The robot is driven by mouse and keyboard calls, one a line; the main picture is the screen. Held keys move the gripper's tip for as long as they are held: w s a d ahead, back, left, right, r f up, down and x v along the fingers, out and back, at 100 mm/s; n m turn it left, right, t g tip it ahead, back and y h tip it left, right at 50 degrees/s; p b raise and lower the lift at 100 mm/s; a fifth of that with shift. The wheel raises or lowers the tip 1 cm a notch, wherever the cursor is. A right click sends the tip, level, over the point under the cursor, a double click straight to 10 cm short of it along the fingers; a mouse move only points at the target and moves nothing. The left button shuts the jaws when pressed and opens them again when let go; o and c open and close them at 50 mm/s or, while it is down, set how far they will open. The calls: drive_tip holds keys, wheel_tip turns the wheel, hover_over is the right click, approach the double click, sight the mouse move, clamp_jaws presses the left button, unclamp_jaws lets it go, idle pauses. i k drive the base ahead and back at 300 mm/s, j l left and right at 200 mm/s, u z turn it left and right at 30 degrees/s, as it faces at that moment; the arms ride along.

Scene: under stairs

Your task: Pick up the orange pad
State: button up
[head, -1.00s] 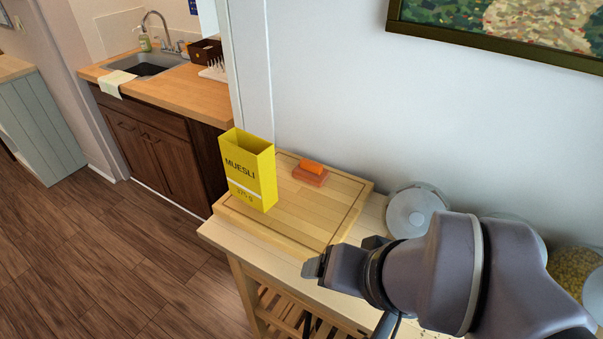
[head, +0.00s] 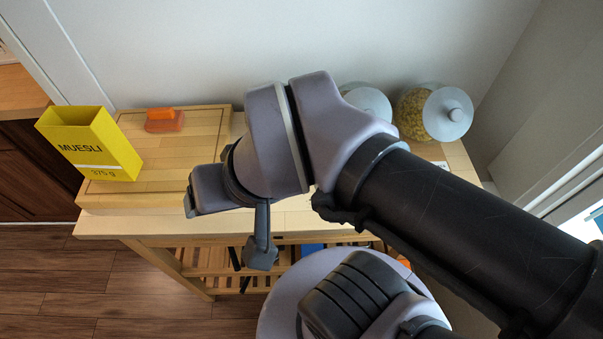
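The orange pad (head: 160,113) is a small bright orange block. It rests on a flatter, duller reddish-orange piece (head: 166,125) near the back of the wooden cutting board (head: 170,160). My gripper (head: 189,204) is at the right front part of the board, to the right of and nearer than the pad, and apart from it. The gripper shows side-on, and its fingertips are not clear enough to tell whether it is open or shut. Nothing covers the pad.
A yellow muesli box (head: 90,145) stands on the board's left side, left of the pad. Glass jars with pale lids (head: 447,113) stand at the back right of the wooden table (head: 125,227). A wall rises behind the table. Wooden floor (head: 90,285) is open at lower left.

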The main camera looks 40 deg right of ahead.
sight(160, 119)
drive_tip(key=i+j+z, duration=0.1)
drive_tip(key=j, duration=0.65)
drive_tip(key=i+j+z, duration=0.1)
drive_tip(key=i+j, duration=0.15)
drive_tip(key=i+j+z, duration=0.15)
drive_tip(key=j, duration=0.3)
drive_tip(key=i+j+z, duration=0.1)
drive_tip(key=i+j, duration=0.2)
drive_tip(key=j, duration=0.1)
